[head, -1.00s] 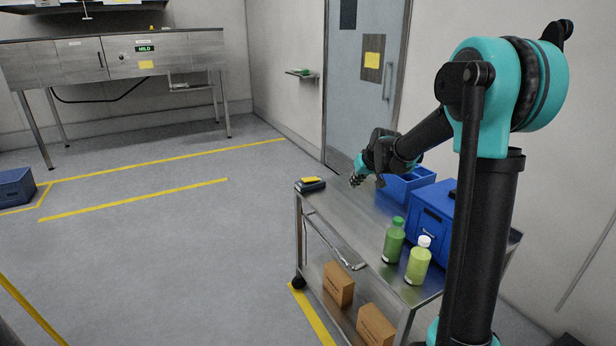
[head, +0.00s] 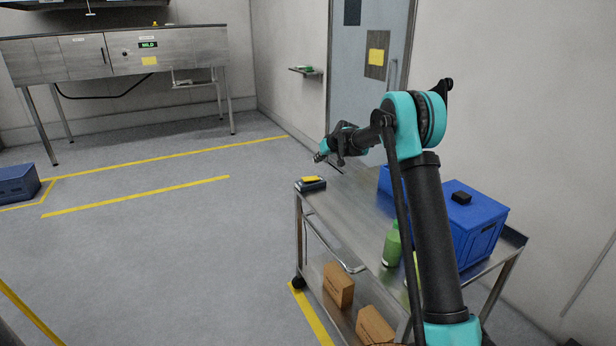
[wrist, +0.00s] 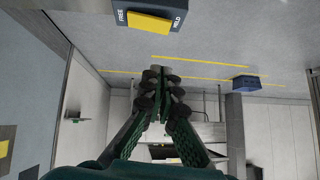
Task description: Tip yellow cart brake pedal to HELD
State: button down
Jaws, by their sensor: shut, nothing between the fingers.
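The yellow brake pedal (head: 312,179) sits on a dark blue block (head: 312,187) at the cart's far left corner. In the wrist view the yellow pedal (wrist: 150,23) is at the top edge, with FREE lettered at its left end and HELD at its right end. Which way it is tipped I cannot tell. My gripper (head: 319,157) is shut and empty, above and a little beyond the pedal in the head view and apart from it. In the wrist view my closed fingers (wrist: 161,78) point up, below the pedal in the picture.
The steel cart (head: 345,214) carries a blue box (head: 476,228) and a green bottle (head: 392,246), partly behind my arm. Cardboard boxes (head: 338,284) stand on its lower shelf. The floor left of the cart is open. A wall shelf (head: 306,71) is behind.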

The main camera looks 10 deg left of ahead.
dwell(0.3)
send_over(305, 179)
jog(key=s+d, duration=0.1)
jog(key=d, duration=0.1)
notch_tip(305, 179, down, 7)
jog(key=shift+a+f, duration=0.1)
jog(key=f, duration=0.3)
jog(key=shift+s+a, duration=0.1)
jog(key=shift+s, duration=0.1)
jog(key=shift+f, duration=0.4)
jog(key=shift+a+f, duration=0.1)
jog(key=shift+s+a+f, duration=0.15)
jog(key=shift+f, duration=0.3)
jog(key=shift+r, duration=0.15)
